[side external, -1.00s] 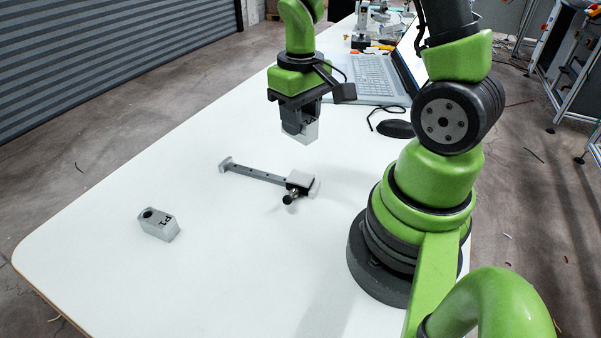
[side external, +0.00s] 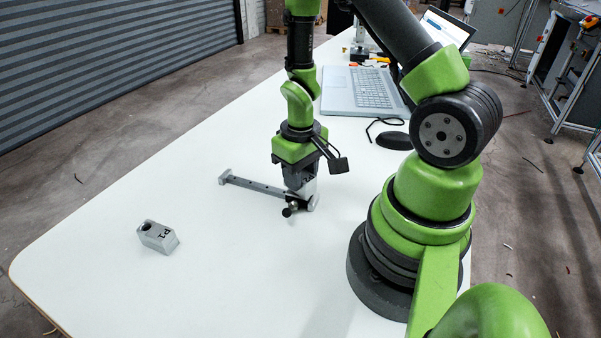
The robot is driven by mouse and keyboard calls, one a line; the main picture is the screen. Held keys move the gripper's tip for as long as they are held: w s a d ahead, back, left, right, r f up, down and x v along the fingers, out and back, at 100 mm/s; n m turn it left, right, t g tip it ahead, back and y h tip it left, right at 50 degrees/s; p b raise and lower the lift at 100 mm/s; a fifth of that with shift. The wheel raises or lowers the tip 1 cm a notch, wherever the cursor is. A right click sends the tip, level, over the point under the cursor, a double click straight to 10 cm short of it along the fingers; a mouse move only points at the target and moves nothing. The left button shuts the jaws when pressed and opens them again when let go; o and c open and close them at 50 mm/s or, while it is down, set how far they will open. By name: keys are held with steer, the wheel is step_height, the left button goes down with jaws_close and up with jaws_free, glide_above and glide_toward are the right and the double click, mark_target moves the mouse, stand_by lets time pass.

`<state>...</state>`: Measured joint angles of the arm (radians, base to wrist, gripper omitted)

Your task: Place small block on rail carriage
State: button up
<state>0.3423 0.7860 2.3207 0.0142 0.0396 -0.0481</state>
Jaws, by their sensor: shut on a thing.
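My gripper (side external: 300,181) points down over the right end of the rail and is shut on a small light-grey block (side external: 309,187), which is mostly hidden by the jaws. The rail (side external: 255,186) is a dark grey bar lying on the white table, with a small light end piece at its left end. The rail carriage (side external: 293,207), with a dark round knob, is at the rail's right end, right below the gripper. It is partly hidden. Whether the held block touches the carriage I cannot tell.
A grey block marked P1 (side external: 158,236), with a round hole, lies on the white table (side external: 200,290) at the front left. A laptop (side external: 365,90), a dark mouse (side external: 394,140) and a cable (side external: 375,128) are at the back. The table's left part is mostly clear.

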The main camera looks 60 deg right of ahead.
steer(key=shift+f, duration=0.15)
steer(key=o, duration=1)
step_height(320, 180, up, 13)
steer(key=s+a+r+t+y, duration=0.1)
steer(key=s+a+r+t, duration=0.2)
steer(key=a+r, duration=0.2)
steer(key=s+a+r+t+y, duration=0.1)
steer(key=s+a+r+t, duration=0.3)
steer(key=r, duration=0.4)
steer(key=shift+s+a+r, duration=0.25)
steer(key=shift+a+r, duration=0.1)
steer(key=shift+a, duration=0.4)
